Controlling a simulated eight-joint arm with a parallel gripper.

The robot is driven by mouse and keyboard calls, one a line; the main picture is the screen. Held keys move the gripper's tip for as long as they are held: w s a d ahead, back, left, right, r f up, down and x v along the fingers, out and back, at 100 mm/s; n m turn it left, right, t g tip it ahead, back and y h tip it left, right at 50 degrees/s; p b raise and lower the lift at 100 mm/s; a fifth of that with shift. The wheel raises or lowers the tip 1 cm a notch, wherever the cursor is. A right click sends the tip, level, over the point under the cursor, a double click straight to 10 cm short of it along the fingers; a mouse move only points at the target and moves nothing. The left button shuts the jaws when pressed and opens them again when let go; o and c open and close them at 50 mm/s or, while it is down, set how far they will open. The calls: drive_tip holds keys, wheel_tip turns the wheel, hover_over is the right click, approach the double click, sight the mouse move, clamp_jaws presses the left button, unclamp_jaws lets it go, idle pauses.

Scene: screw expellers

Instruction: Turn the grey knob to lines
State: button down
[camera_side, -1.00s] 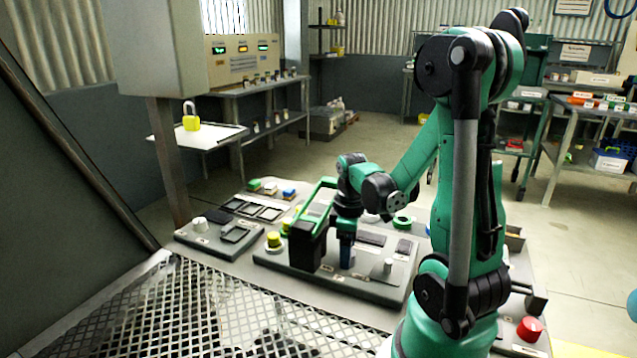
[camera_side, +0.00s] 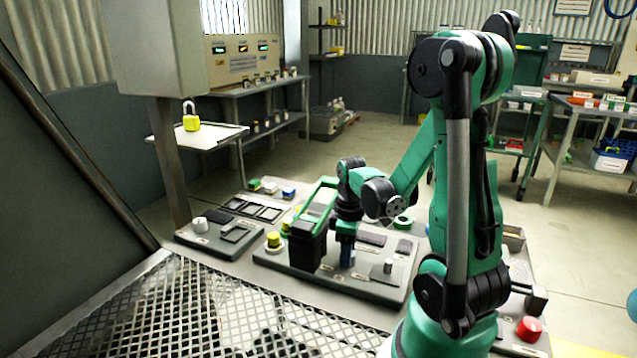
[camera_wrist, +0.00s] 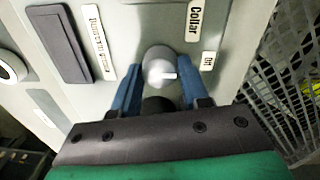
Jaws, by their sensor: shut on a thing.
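A round grey knob (camera_wrist: 158,64) with a short white pointer mark sits between my blue fingertips in the wrist view. My gripper (camera_wrist: 157,85) is shut on it, one finger on each side; in the side view my gripper (camera_side: 347,256) points down at the grey panel (camera_side: 350,286). The held knob is hidden behind my fingers there. In the wrist view, the pointer points right. A label reading "Collar" (camera_wrist: 194,20) and a smaller label (camera_wrist: 208,61) lie to the knob's right; another label (camera_wrist: 98,42) lies to its left, hard to read.
Another grey knob (camera_side: 388,266) stands on the panel to the right of my gripper. A black block with a green handle (camera_side: 307,246) stands close on the left, beside a yellow button (camera_side: 274,239). A metal mesh (camera_side: 230,310) lies in front.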

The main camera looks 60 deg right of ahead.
drive_tip(key=m, duration=0.9)
drive_tip(key=shift+w+m, duration=0.1)
drive_tip(key=shift+m, duration=0.3)
drive_tip(key=shift+g, duration=0.3)
drive_tip(key=shift+c, duration=2.1)
unclamp_jaws()
drive_tip(key=shift+r, duration=0.15)
drive_tip(key=shift+r, duration=2.65)
